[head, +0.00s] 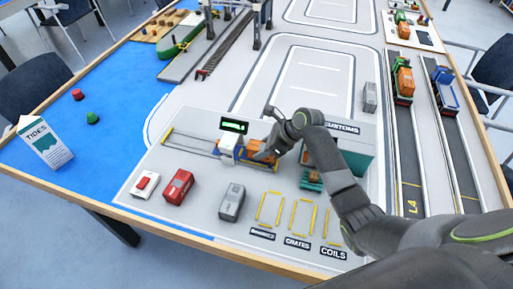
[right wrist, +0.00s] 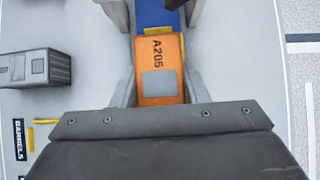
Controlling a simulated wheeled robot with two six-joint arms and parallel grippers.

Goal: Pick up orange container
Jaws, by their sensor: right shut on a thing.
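The orange container (head: 256,146) sits at the right end of the low track on the grey board, just right of a white arch (head: 229,145). In the right wrist view it (right wrist: 160,65) shows "A205" and a grey patch on its top. My right gripper (head: 266,149) reaches down over it from the right, with one finger on each side, shut on it. The gripper and wrist hide part of the container in the head view. I cannot tell whether it is lifted. My left gripper is not in view.
A dark sign with green display (head: 234,125) stands behind the arch. The green-grey customs building (head: 345,150) is close right. Yellow-marked bays (head: 270,208) are empty.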

